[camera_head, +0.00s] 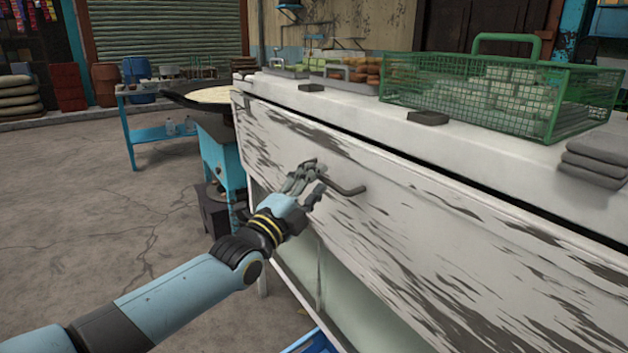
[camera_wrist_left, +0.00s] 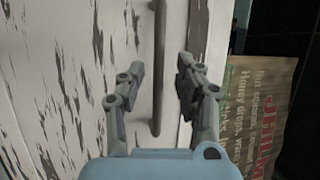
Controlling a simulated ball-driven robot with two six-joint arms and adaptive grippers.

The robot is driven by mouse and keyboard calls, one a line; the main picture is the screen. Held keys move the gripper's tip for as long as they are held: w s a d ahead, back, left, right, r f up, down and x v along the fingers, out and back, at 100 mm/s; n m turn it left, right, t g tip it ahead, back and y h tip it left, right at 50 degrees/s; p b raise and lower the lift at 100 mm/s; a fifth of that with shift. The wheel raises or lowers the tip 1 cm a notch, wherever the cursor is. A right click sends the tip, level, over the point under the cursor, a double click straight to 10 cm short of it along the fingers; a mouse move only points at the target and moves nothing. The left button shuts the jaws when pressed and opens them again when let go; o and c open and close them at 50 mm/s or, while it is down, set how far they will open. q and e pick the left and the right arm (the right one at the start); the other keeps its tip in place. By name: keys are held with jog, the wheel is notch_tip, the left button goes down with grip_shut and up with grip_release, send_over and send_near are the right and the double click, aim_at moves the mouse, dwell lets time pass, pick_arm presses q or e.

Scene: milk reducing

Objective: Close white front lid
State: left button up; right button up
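The white front lid (camera_head: 420,225), with worn dark streaks in its paint, forms the slanted front face of the white counter. A dark gap runs between its upper edge and the countertop. A grey bar handle (camera_head: 349,190) sticks out of the lid. My left gripper (camera_head: 312,181) is at the lid's front, by the handle's left end. In the left wrist view, the handle (camera_wrist_left: 158,40) runs between the two spread fingers (camera_wrist_left: 161,76) of this gripper, with space visible on both sides. The lid (camera_wrist_left: 85,70) lies behind them. My right gripper is not in view.
On the countertop (camera_head: 500,150) stand a green wire basket (camera_head: 572,95) with pale blocks, grey stacked slabs (camera_head: 595,162) and small trays of food. A blue stand with a round griddle (camera_head: 205,95) is left of the counter. Open floor (camera_head: 90,220) lies at left.

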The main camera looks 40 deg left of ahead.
pick_arm(q)
jog(key=shift+x, duration=1.15)
grip_shut()
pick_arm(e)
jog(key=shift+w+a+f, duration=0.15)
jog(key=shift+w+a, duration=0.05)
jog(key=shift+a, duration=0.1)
pick_arm(q)
jog(key=shift+w+d+r, duration=0.15)
jog(key=shift+w+d, duration=0.05)
jog(key=shift+w, duration=0.25)
jog(key=shift+w+d+r, duration=0.15)
jog(key=shift+w, duration=0.3)
